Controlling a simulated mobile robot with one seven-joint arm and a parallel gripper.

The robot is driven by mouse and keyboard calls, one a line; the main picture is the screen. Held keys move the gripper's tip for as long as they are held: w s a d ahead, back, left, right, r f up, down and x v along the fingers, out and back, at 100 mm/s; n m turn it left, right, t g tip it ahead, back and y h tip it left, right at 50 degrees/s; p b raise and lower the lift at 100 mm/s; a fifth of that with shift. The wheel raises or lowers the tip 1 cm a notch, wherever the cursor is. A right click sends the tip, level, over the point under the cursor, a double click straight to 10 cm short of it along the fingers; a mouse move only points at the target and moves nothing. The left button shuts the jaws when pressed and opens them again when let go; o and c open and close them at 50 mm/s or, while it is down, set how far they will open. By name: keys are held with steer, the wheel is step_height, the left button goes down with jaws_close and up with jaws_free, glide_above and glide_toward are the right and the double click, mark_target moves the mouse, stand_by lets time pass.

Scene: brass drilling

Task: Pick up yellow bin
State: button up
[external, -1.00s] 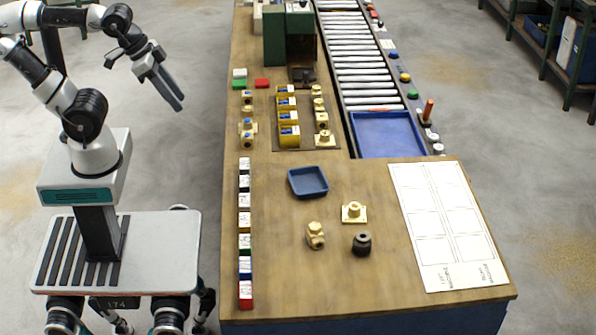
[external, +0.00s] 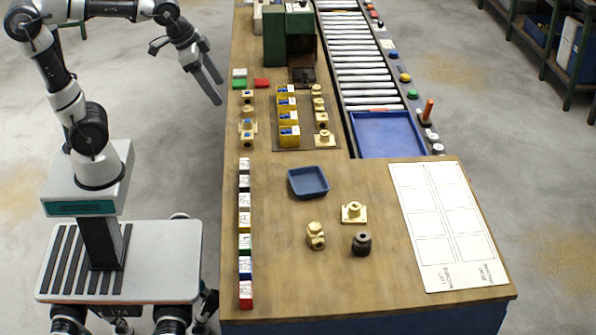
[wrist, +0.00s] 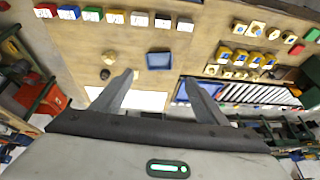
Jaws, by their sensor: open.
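Several yellow bins stand in a column on a dark mat on the wooden bench. The nearest yellow bin (external: 289,136) is at the mat's front left, with another yellow bin (external: 288,119) just behind it. In the wrist view the yellow bins (wrist: 254,60) show in a row at the upper right. My gripper (external: 219,92) is open and empty, raised near the bench's left edge and left of the bins. In the wrist view my gripper (wrist: 158,77) has its fingers wide apart, with no bin between them.
Brass fittings (external: 322,139) stand right of the bins. A green machine (external: 276,38) rises behind them. A shallow blue tray (external: 308,182) lies in front. Small labelled boxes (external: 244,222) line the left edge. A roller conveyor (external: 365,75) runs along the right.

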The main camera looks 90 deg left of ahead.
steer(key=w+a+f+b, duration=0.3)
steer(key=w+a+f, duration=0.3)
steer(key=w+a, duration=0.25)
steer(key=b, duration=0.8)
glide_above(290, 130)
steer(key=s+d, duration=0.3)
steer(key=shift+g+h, duration=0.3)
step_height(290, 130, down, 30)
steer(key=shift+a+f, duration=0.15)
steer(key=shift+f, duration=0.1)
steer(key=shift+w+b+x, duration=0.15)
steer(key=shift+b+x, duration=0.05)
steer(key=shift+x, duration=1.25)
steer(key=shift+w+b+x, duration=0.15)
steer(key=shift+x, duration=1.35)
steer(key=shift+a+r, duration=0.1)
steer(key=shift+r, duration=0.05)
steer(key=shift+c, duration=0.4)
steer(key=c, duration=1.1)
